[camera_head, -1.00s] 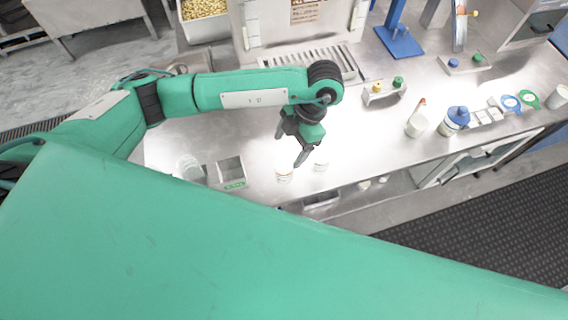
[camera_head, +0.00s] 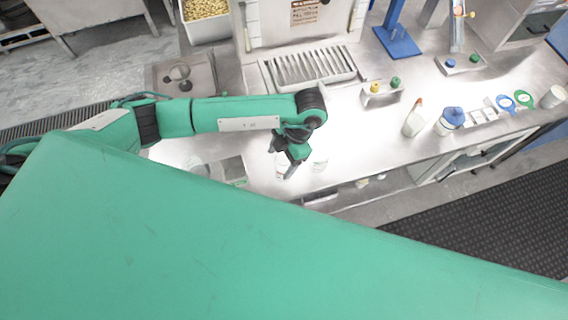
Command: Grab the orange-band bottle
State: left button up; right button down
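A small white bottle (camera_head: 281,172) stands on the metal counter in the head view. It is mostly covered by my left gripper (camera_head: 281,161), and its orange band is hard to make out now. My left gripper points down over it with its two fingers apart. I cannot tell whether the bottle is between the fingers or just beside them. A second small white bottle (camera_head: 320,164) stands just to the right, apart from the gripper. My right gripper is not in view.
Left of the gripper are a metal bin (camera_head: 233,172) and a clear container (camera_head: 195,165), partly hidden. A red-tipped white bottle (camera_head: 413,120) and a blue-capped bottle (camera_head: 450,121) stand to the right. A drip grate (camera_head: 310,66) lies behind. The counter between is clear.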

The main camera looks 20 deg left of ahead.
pick_arm(q)
jog(key=c, duration=1.1)
jog(key=shift+r, duration=0.1)
